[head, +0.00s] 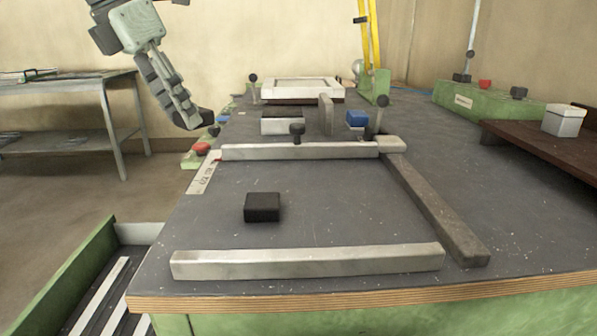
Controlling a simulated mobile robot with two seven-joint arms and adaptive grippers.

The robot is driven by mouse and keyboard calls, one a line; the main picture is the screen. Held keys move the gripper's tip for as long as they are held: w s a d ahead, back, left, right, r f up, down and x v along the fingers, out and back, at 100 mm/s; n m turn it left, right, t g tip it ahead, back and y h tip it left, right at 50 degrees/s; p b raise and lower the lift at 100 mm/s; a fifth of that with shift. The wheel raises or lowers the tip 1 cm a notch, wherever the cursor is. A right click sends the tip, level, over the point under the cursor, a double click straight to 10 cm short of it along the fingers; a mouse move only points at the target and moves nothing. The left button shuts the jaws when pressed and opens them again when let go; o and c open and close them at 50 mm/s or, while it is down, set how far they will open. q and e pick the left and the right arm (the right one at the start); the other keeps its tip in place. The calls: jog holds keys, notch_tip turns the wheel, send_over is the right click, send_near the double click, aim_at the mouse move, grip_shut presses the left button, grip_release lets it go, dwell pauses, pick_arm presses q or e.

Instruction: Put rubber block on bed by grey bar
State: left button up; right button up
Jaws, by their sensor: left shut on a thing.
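My left gripper (192,120) hangs at the upper left, above the bench's left edge, with its fingers pointing down. It is shut on a small dark piece (206,116) at its fingertips, mostly hidden by the fingers; it looks like a black rubber block. Another black rubber block (262,207) lies flat on the dark bed (340,215), apart from the bars. A light grey bar (305,263) lies along the front edge. A second light grey bar (290,152) lies across the middle. A darker grey-brown bar (435,210) runs along the right. My right gripper is out of view.
A brown shelf (545,147) with a white box (563,120) is at right.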

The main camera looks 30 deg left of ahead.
pick_arm(q)
jog(key=w+d+f, duration=0.2)
jog(key=d, duration=0.1)
jog(key=w+d+f, duration=0.2)
jog(key=d, duration=0.1)
jog(key=w+d+f, duration=0.2)
jog(key=d, duration=0.1)
jog(key=shift+f, duration=0.3)
jog(key=shift+w+f, duration=0.1)
notch_tip(320, 180, down, 3)
jog(key=shift+f, duration=0.45)
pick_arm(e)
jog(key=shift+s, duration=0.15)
